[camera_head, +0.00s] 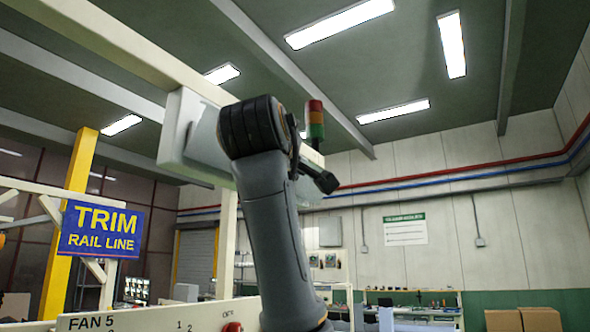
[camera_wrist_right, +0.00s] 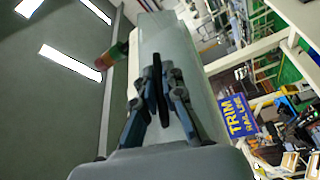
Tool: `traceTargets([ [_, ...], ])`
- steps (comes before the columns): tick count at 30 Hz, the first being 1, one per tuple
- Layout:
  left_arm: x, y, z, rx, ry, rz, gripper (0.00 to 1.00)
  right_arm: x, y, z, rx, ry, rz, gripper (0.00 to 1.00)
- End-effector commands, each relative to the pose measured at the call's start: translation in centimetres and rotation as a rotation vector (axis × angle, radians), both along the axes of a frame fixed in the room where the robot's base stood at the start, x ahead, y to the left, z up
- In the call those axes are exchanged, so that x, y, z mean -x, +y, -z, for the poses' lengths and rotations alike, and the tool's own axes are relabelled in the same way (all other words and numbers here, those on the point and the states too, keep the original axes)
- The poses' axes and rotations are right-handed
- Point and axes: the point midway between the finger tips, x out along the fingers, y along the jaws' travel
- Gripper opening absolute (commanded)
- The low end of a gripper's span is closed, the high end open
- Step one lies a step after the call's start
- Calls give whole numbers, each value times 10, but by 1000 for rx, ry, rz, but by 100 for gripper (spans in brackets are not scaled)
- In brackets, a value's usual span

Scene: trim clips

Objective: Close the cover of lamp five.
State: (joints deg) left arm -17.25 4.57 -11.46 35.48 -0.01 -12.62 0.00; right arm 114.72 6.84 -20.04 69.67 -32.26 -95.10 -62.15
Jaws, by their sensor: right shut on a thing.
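A pale box-like lamp housing (camera_head: 178,128) hangs under the cream overhead beam at upper left in the head view. A pale grey panel, apparently its cover (camera_head: 208,140), runs from it behind my raised right arm, which hides much of it. In the right wrist view a long pale panel (camera_wrist_right: 165,40) lies just beyond my right gripper (camera_wrist_right: 158,82). The gripper's fingers are shut on a thin dark piece (camera_wrist_right: 157,95) in front of this panel. I cannot tell whether that piece belongs to the cover. My left gripper is not in view.
A red-green signal light (camera_head: 315,122) stands close beside my right arm. A cream panel marked FAN 5 (camera_head: 140,318) with a red knob (camera_head: 232,327) is below. A blue TRIM RAIL LINE sign (camera_head: 101,230) hangs at left. The upper right is open room.

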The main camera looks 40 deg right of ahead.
Motion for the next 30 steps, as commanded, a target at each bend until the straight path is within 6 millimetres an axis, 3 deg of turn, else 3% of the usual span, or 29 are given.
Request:
traceTargets([
  [15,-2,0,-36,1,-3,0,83,-17,7,-23,160,390,2,0],
  [30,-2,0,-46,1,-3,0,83,-24,10,-25,214,517,2,0],
])
